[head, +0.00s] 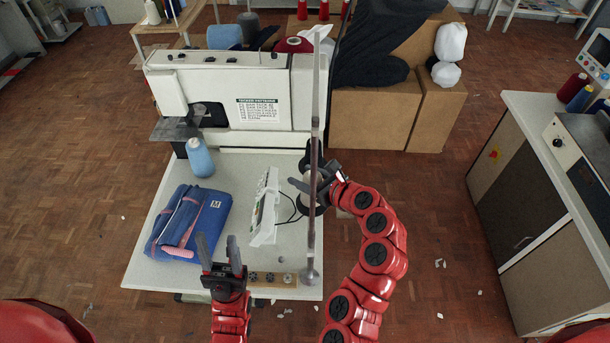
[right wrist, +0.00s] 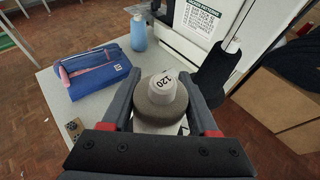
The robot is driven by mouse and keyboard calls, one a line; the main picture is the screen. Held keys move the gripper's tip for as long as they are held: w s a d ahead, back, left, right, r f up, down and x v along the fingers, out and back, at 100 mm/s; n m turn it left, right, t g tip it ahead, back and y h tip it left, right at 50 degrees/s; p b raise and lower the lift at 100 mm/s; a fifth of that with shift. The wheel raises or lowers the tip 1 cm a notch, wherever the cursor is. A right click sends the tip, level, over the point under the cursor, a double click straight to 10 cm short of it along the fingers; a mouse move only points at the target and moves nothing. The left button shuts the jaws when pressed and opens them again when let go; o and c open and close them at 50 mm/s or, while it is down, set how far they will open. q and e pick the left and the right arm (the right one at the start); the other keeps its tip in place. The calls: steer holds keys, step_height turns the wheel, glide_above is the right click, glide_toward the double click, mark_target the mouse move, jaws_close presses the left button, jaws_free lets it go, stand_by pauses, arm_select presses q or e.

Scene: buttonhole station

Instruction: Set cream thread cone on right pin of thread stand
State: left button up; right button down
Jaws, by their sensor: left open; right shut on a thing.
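My right gripper (head: 312,190) is shut on a beige-grey thread cone with a white top marked 120. The cone (right wrist: 160,103) sits between the fingers in the right wrist view; in the head view it is mostly hidden by the gripper and pole. The thread stand's tall grey pole (head: 316,110) rises at the table's right edge. A black cone (right wrist: 220,75) with a white tip stands just beyond the held cone; its seat is hidden. The stand's right pin cannot be made out. My left gripper (head: 223,266) is open and empty near the table's front edge.
A white sewing machine (head: 225,85) stands at the table's back. On the white table (head: 150,262) are a blue cone (head: 199,158), a blue bag (head: 190,222), a white control panel (head: 265,208) and a wooden strip (head: 262,278). Cardboard boxes (head: 375,115) stand behind right.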

steer(key=shift+f, duration=0.45)
steer(key=shift+c, duration=0.4)
jaws_free()
